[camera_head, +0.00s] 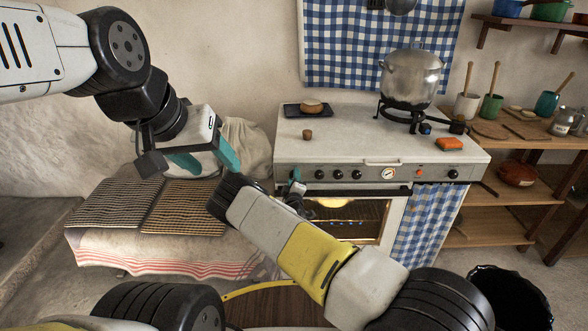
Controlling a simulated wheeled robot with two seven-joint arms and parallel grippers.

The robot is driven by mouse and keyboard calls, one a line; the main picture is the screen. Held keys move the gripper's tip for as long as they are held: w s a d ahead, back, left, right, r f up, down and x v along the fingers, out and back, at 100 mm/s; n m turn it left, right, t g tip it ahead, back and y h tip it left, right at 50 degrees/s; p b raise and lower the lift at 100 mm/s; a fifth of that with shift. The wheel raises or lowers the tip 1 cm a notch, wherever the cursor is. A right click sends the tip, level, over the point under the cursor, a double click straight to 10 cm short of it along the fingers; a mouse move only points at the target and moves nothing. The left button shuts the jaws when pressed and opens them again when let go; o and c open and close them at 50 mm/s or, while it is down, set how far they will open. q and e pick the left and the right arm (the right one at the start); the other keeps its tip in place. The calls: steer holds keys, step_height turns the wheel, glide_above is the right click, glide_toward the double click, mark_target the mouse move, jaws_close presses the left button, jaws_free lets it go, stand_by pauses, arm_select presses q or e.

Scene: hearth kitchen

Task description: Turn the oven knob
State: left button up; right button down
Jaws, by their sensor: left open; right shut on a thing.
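The white oven (380,148) stands right of centre. A row of black knobs (338,174) runs along its grey front panel, with a round dial to their right. My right gripper (296,182) is at the left end of this row, its teal fingers shut on the leftmost oven knob. The gripper and fingers mostly hide that knob, so its angle cannot be told. My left gripper (208,163) is open and empty, held in the air to the left of the oven, above the cloth-covered bench.
A steel pot (411,78) stands on a burner at the back right of the top. A dark tray (291,111), a small brown cup (307,134) and an orange sponge (449,144) lie on it. A pale sack (245,146) sits left of the oven. The oven window is lit.

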steer(key=c, duration=0.9)
jaws_free()
steer(key=shift+c, duration=0.2)
steer(key=s, duration=0.7)
steer(key=shift+s, duration=0.4)
steer(key=shift+f, duration=0.1)
